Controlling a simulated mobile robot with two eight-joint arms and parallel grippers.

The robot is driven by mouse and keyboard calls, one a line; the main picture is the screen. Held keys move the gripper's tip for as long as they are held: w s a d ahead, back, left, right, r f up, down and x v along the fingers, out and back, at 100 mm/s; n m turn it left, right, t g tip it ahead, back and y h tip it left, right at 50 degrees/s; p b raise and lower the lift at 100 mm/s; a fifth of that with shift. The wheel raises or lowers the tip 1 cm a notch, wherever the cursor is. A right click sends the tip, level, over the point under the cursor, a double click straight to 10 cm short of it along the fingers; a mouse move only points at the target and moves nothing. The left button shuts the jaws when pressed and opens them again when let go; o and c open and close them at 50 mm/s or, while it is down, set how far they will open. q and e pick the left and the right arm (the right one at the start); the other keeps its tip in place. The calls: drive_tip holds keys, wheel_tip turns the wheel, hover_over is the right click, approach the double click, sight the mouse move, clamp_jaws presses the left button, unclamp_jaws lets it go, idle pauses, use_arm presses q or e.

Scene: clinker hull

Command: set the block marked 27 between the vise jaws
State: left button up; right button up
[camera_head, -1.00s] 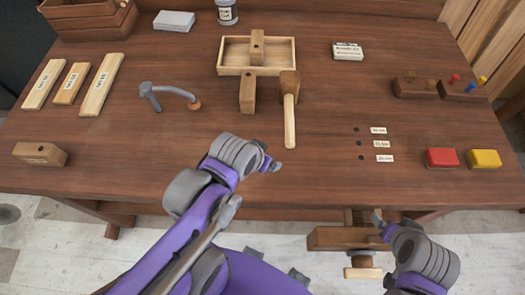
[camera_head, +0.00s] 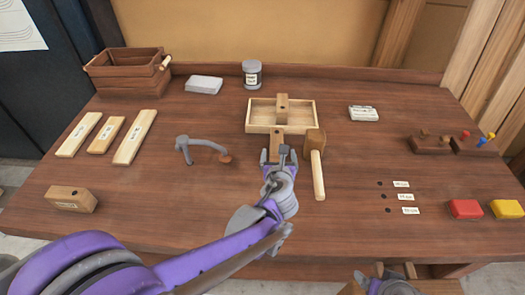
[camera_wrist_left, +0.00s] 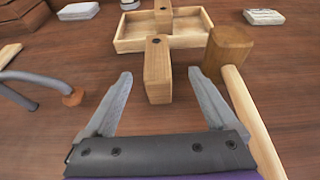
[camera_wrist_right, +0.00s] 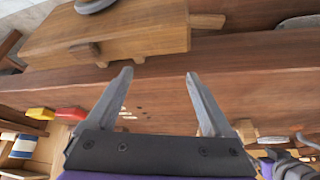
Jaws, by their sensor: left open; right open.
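A wooden block (camera_head: 278,147) with a dark dot on its end stands just in front of the shallow tray; it also shows in the left wrist view (camera_wrist_left: 157,72). My left gripper (camera_head: 279,158) is open, its fingertips reaching to either side of that block's near end. A second block (camera_head: 281,104) is at the tray, and a third block (camera_head: 72,199) with an unreadable label lies at the front left. I cannot read 27 on any block. The wooden vise (camera_wrist_right: 120,36) is at the bench's front edge. My right gripper (camera_wrist_right: 159,74) is open and empty by it.
A mallet (camera_head: 317,170) lies close to the right of the left gripper. The wooden tray (camera_head: 253,128) is just behind. A grey bent clamp (camera_head: 195,146) lies to the left. Red (camera_head: 465,209) and yellow (camera_head: 507,209) boxes sit at the front right. The front middle is clear.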

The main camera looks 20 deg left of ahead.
sight(277, 145)
use_arm(q)
drive_tip(key=x, duration=0.5)
drive_tip(key=shift+w+f, duration=0.1)
drive_tip(key=shift+w, duration=0.25)
drive_tip(key=shift+w+a+f, duration=0.2)
drive_tip(key=shift+w+a, duration=0.1)
drive_tip(key=shift+w, duration=0.15)
drive_tip(key=x, duration=0.4)
drive_tip(key=shift+a+f+p, duration=0.2)
drive_tip(key=shift+p, duration=0.15)
drive_tip(key=shift+s, duration=0.1)
drive_tip(key=shift+c, duration=1)
clamp_jaws()
